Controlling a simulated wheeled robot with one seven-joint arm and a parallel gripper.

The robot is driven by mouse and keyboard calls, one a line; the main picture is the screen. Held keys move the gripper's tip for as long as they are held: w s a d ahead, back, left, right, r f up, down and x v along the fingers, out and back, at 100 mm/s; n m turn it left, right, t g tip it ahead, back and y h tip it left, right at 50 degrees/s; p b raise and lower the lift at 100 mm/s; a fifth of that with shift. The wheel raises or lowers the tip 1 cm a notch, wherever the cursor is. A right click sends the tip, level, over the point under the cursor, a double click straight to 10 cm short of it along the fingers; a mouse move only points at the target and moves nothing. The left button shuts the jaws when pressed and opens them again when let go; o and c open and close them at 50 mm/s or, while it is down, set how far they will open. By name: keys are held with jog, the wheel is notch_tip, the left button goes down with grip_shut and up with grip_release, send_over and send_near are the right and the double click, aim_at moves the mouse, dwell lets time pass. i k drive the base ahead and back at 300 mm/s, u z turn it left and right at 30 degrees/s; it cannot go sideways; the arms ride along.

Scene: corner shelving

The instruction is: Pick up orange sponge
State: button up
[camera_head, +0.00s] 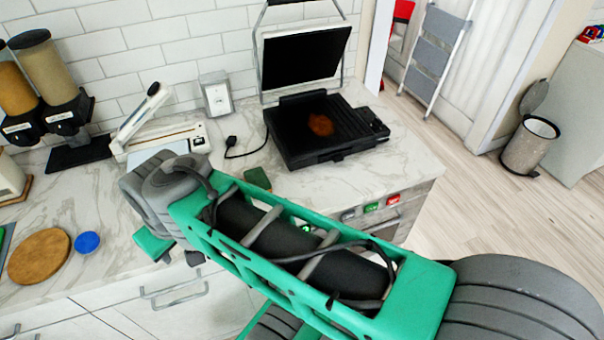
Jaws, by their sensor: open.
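A small block with a dark green top and a brownish-orange side (257,179) lies on the marble counter in front of the black grill; it looks like the sponge. My arm passes just in front of it and may cover its lower edge. My gripper (179,258) points down below the wrist, left of the block and apart from it, near the counter's front edge. It is open, with nothing seen between its fingers, though my arm hides part of it.
An open contact grill (345,140) with an orange-brown round patch on its plate stands behind the block. A white sealer (165,140), dispensers (50,80), a wooden board (39,256) and a blue disc (87,243) are to the left. The counter between is clear.

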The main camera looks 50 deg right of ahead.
aim_at(255, 176)
jog(key=z, duration=0.8)
jog(key=k, duration=0.5)
jog(key=z, duration=0.3)
jog(key=i, duration=0.5)
